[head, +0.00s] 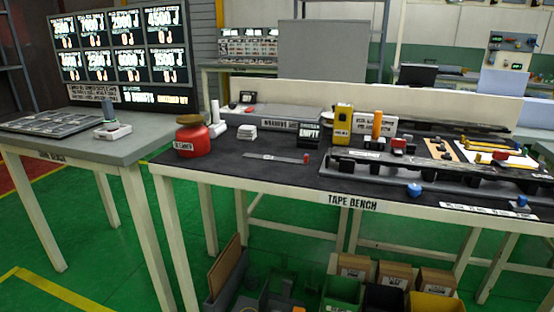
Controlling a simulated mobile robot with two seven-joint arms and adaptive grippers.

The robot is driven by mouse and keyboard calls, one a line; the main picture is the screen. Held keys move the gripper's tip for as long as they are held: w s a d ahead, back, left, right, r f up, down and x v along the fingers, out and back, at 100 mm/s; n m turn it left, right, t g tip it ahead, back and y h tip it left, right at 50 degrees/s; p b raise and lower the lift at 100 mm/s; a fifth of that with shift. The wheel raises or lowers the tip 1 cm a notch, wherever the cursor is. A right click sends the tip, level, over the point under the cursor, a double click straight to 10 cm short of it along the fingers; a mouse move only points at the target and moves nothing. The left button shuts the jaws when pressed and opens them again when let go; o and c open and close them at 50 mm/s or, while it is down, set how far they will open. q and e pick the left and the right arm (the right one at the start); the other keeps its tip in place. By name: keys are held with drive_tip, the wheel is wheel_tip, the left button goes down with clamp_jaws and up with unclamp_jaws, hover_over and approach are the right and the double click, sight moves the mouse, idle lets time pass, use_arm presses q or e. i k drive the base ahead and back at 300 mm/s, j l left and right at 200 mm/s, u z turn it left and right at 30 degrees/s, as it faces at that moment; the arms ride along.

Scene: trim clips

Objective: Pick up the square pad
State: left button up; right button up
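A small stack of white, square-looking pads (247,132) lies on the black top of the tape bench (200,165), left of its middle. It is too small to tell single pads apart. A white block (117,132) with a grey upright part stands on the left bench; I cannot tell whether it is a pad. Neither of my grippers is in view.
A steel ruler (272,157) lies in front. A long black trim part (430,180) fills the right side. Bins (343,290) stand below.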

sight(441, 148)
drive_tip(key=z, duration=0.6)
drive_tip(key=i+l+z, duration=0.2)
drive_tip(key=z, duration=0.25)
drive_tip(key=i+l+z, duration=0.2)
drive_tip(key=z, duration=0.25)
drive_tip(key=i+z, duration=0.4)
drive_tip(key=k, duration=0.1)
